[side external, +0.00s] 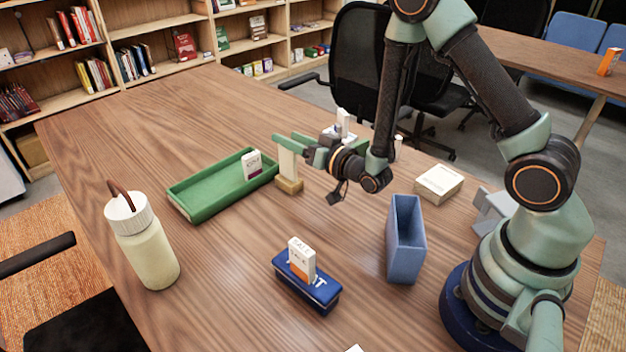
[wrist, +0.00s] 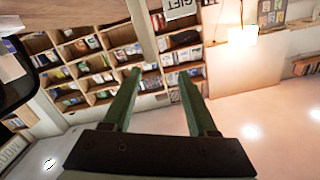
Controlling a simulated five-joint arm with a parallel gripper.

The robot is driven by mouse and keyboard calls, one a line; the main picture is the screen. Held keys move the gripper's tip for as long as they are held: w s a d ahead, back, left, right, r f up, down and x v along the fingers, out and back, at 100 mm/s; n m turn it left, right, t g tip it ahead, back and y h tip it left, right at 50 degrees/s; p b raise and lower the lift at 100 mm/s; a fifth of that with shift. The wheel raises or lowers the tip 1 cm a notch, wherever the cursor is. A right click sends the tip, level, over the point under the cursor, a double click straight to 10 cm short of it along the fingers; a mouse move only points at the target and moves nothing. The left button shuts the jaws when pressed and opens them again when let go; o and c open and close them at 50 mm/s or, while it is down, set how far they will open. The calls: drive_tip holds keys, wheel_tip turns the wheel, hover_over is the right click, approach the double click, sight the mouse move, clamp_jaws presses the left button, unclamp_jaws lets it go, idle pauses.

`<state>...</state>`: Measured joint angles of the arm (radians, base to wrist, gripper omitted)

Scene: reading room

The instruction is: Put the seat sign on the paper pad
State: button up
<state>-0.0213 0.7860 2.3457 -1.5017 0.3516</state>
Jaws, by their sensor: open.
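The seat sign (side external: 288,166) looks like an upright cream panel on a small wooden base, standing on the table at the right end of the green tray. In the wrist view, a pale upright slab (wrist: 142,30), likely the sign, is at top centre, beyond the fingertips. My gripper (side external: 283,138) is open at the top of the sign, its fingers apart on either side; I cannot tell whether they touch it. Its two green fingers also show in the wrist view (wrist: 160,80). The paper pad (side external: 438,182) appears as a flat cream block on the table, right of the gripper, with its top clear.
A green tray (side external: 188,208) holds a small box (side external: 252,166). A blue upright holder (side external: 405,240) stands between the gripper and my base. A blue tin (side external: 306,284) with a small box (side external: 301,259) on it and a bottle (side external: 146,245) stand nearer the camera.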

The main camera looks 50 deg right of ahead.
sight(295, 157)
drive_tip(key=shift+f, duration=2.2)
drive_tip(key=w, duration=0.5)
clamp_jaws()
